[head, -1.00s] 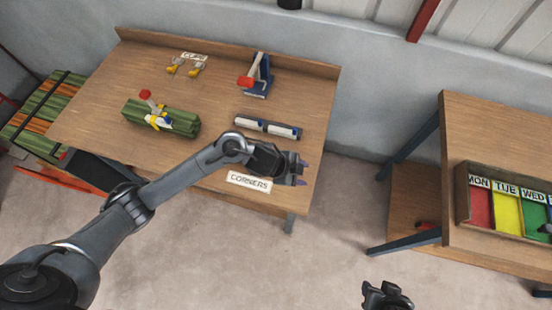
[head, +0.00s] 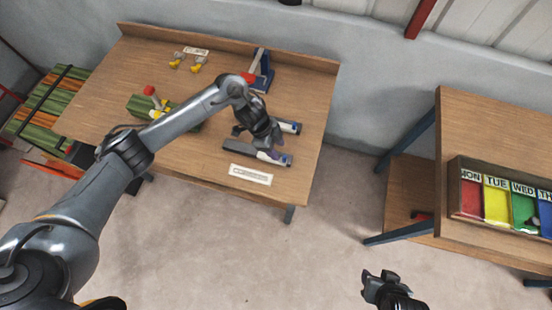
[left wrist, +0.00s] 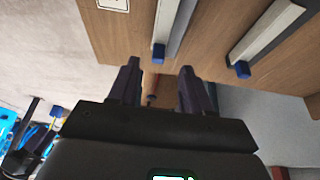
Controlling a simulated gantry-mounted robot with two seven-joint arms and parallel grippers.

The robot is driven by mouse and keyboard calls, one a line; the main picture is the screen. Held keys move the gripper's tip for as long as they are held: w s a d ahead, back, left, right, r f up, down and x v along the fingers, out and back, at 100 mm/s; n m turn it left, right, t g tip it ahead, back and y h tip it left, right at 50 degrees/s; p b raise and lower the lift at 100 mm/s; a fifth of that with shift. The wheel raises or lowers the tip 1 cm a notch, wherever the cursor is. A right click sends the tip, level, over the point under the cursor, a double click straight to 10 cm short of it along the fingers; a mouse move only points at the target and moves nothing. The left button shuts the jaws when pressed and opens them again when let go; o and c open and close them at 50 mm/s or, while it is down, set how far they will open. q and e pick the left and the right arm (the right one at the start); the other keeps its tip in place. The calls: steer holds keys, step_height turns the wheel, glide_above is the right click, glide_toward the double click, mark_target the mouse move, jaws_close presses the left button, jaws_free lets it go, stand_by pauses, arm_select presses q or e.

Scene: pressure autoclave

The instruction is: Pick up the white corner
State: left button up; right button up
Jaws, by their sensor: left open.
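Two long dark and white pieces lie side by side on the left workbench behind the label (head: 251,174). The nearer piece (head: 240,149) lies partly under my left gripper (head: 268,148), and the farther piece (head: 290,126) is partly hidden behind it. In the left wrist view the near white corner (left wrist: 168,22) and the other corner (left wrist: 268,32) show as pale bars with blue ends. My left gripper (left wrist: 158,85) is open and empty, the near bar's blue end lying just beyond the gap between its fingers. My right gripper (head: 384,287) is low in the head view, its jaws unclear.
A green bundle (head: 140,104) lies left on the bench, partly behind my left arm. Clips (head: 198,64) and a blue stand (head: 262,72) are at the back. A sorting tray (head: 455,190) with coloured compartments stands on the right table.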

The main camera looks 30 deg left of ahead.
arm_select(q)
steer(key=shift+x, duration=2.65)
steer(key=shift+s, duration=0.15)
jaws_close()
